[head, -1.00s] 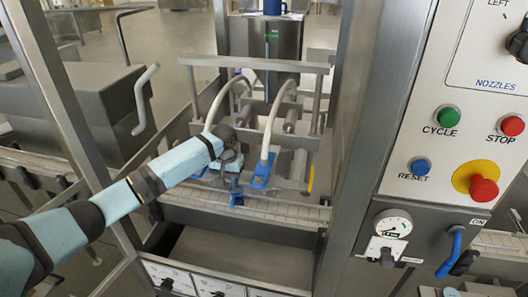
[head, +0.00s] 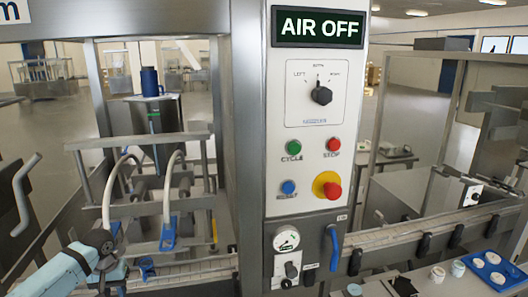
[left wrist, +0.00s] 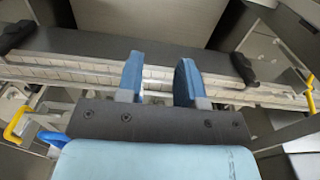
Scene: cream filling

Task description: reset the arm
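My left arm enters the head view at the lower left. Its gripper (head: 136,276) is in front of the filling machine, low near the conveyor and the two hose-fed blue nozzles (head: 168,236). In the left wrist view the left gripper's blue fingers (left wrist: 159,80) stand apart with nothing between them, over a pale slatted conveyor (left wrist: 70,73). The control panel (head: 350,130) stands right of the nozzles, apart from the gripper. It carries an "AIR OFF" display (head: 318,27), a blue reset button (head: 288,187) and a red emergency stop (head: 332,190). My right gripper is not in view.
A pressure gauge (head: 287,239) and a blue lever (head: 332,248) sit low on the panel. A blue tray (head: 495,271) with pale round items lies at the lower right. A metal post (head: 248,120) separates the nozzles from the panel.

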